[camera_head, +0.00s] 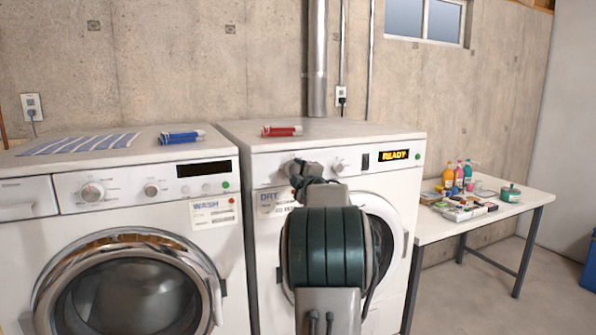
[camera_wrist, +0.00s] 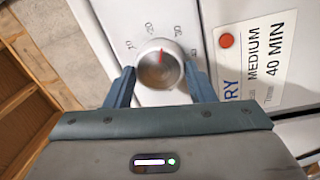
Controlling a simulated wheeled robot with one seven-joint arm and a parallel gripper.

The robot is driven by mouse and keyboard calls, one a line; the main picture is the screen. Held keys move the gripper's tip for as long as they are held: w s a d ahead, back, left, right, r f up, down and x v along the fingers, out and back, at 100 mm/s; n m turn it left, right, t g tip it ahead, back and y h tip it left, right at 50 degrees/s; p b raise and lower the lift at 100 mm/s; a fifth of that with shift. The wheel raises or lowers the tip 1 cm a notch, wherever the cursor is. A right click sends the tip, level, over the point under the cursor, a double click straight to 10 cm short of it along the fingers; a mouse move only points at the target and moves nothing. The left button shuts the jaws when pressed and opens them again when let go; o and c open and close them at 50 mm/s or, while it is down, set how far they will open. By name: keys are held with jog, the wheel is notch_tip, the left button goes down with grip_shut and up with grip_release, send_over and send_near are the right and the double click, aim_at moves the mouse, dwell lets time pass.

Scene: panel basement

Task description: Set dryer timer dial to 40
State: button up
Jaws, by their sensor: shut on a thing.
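The dryer (camera_head: 350,131) stands right of the washer and has a lit READY display (camera_head: 394,155). In the wrist view, its silver round timer dial (camera_wrist: 159,66) has a red pointer line aimed up, between the printed 20 and 30. A 10 is printed farther left; a mark right of the 30 is partly hidden by a finger. My gripper (camera_wrist: 160,70) is shut on the dial, with one blue finger on each side. In the head view, my arm and gripper hide most of the dial. A label (camera_wrist: 267,62) reads MEDIUM and 40 MIN.
A second dryer knob (camera_head: 339,165) is right of my gripper. The washer (camera_head: 225,245) stands at left with a striped cloth (camera_head: 80,144) and blue item (camera_head: 182,137) on top. A red item (camera_head: 282,131) lies on the dryer. A table (camera_head: 440,229) with bottles stands at right.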

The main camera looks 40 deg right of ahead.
jog(key=m+p, duration=0.2)
jog(key=m, duration=0.2)
jog(key=shift+r+h, duration=0.1)
jog(key=shift+h, duration=0.2)
jog(key=m+p, duration=0.2)
jog(key=m, duration=0.1)
jog(key=shift+r+m+g, duration=0.1)
jog(key=shift+m+g, duration=0.3)
jog(key=m+p, duration=0.4)
jog(key=m, duration=0.1)
jog(key=shift+m, duration=0.3)
jog(key=o, duration=1)
jog(key=shift+c, duration=0.2)
jog(key=b+v, duration=0.3)
jog(key=v, duration=1)
jog(key=shift+s+a, duration=0.2)
jog(key=shift+s, duration=0.15)
